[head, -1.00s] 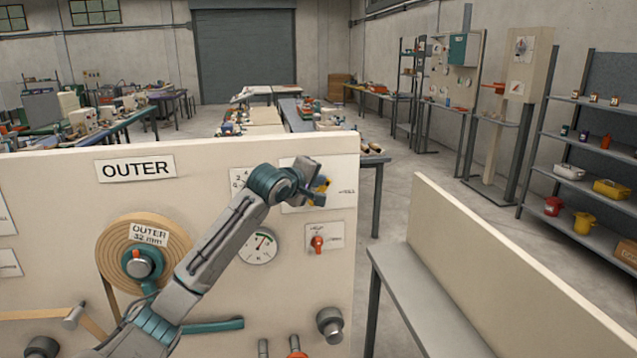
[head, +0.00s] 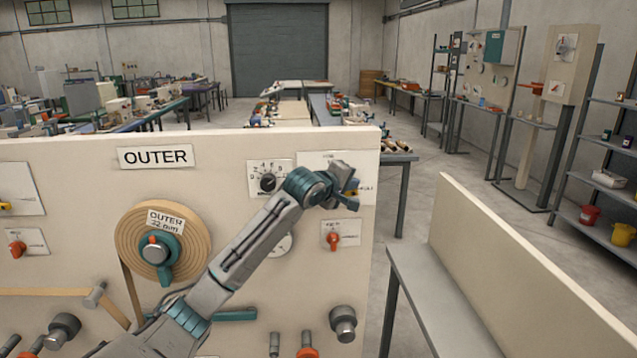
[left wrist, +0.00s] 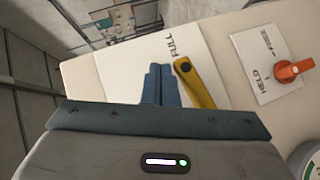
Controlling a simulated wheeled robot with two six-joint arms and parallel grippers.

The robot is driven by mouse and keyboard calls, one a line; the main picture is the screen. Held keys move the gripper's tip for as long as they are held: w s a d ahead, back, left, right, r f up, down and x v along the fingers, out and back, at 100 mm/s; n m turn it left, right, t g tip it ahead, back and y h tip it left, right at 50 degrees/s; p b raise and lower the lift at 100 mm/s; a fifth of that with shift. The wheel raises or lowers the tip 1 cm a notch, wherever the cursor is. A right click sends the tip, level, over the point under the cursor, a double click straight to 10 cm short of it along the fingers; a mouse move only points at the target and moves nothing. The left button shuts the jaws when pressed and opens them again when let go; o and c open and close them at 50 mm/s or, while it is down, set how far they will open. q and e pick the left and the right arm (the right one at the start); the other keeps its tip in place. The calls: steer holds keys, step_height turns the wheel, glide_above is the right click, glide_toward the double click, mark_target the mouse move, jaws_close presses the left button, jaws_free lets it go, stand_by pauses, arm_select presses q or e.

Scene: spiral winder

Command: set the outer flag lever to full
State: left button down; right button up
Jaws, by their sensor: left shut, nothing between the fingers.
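The yellow flag lever (left wrist: 197,86) sits on a white card marked FULL (left wrist: 172,45), and its dark round end lies close to that word. In the head view, the card (head: 330,160) is at the upper right of the OUTER panel (head: 60,165), and the lever is mostly hidden behind my gripper. My left gripper (head: 345,203) is at this card. In the left wrist view, its blue fingers (left wrist: 161,84) are shut and empty, just left of the lever. I cannot tell whether they touch it. My right gripper is out of view.
An orange lever (head: 333,239) on a HELD card is below the flag card. A black knob (head: 268,183) and a partly hidden gauge (head: 283,243) are left of it. A low cream board (head: 520,270) stands to the right. Another yellow lever (head: 5,206) is at the far left.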

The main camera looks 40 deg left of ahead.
arm_select(q)
steer(key=shift+w+d+f, duration=0.15)
steer(key=shift+f, duration=0.15)
arm_select(e)
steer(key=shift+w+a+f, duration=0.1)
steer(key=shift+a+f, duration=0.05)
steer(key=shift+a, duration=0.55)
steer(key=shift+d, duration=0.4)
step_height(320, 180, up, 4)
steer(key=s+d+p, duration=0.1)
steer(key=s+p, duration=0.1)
steer(key=p, duration=0.2)
arm_select(q)
steer(key=s+d+r+b, duration=0.2)
steer(key=r, duration=0.3)
steer(key=s+d+r+b, duration=0.2)
steer(key=d+r, duration=0.1)
steer(key=r, duration=0.3)
steer(key=shift+s+d, duration=0.2)
steer(key=shift+s, duration=0.1)
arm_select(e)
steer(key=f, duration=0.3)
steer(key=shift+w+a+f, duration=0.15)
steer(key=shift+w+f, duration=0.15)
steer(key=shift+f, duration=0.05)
